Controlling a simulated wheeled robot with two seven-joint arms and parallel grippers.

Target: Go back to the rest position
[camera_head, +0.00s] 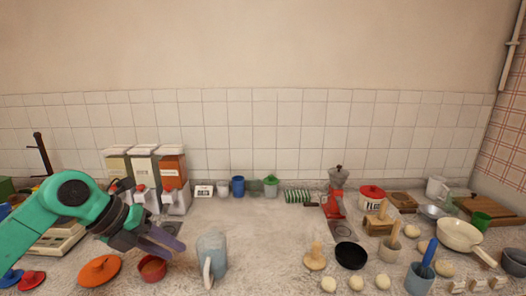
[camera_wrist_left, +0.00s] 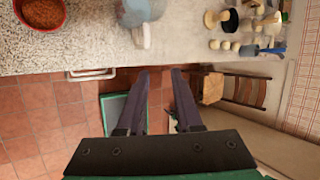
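My left gripper (camera_head: 160,241) is above the counter's left part, near a red bowl of brown powder (camera_head: 152,268) and a grey-blue pitcher (camera_head: 212,255). In the left wrist view, the left gripper (camera_wrist_left: 158,72) has its two dark fingers apart with nothing between them. That view looks past the counter's front edge to the floor. The red bowl (camera_wrist_left: 42,12) shows at its top left. My right gripper is in neither view.
Three dispensers (camera_head: 144,170) stand at the back left. An orange lid (camera_head: 100,270) lies by the bowl. The counter's middle (camera_head: 265,235) is mostly clear.

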